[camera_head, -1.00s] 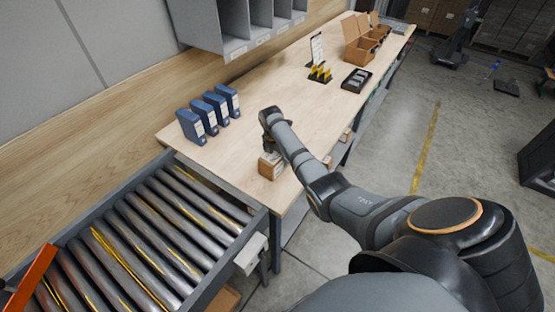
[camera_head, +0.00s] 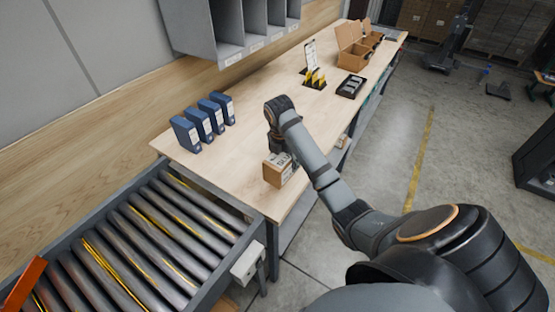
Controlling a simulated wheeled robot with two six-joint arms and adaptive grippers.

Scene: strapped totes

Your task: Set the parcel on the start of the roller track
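The parcel (camera_head: 277,172) is a small brown cardboard box with a printed label, at the near end of the wooden table, close to its front edge. My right gripper (camera_head: 283,157) is at the parcel's far side, pointing down. My arm links and the box hide its fingertips, so I cannot tell whether it is shut on the parcel, or whether the parcel is resting or slightly raised. My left gripper is not in view.
Several blue binders (camera_head: 199,124) stand at the table's back left. A yellow-and-black holder (camera_head: 314,78), a black tray (camera_head: 351,86) and open cardboard boxes (camera_head: 356,50) sit farther along. An orange bar (camera_head: 22,284) crosses the track at lower left. The table (camera_head: 222,160) between binders and parcel is clear.

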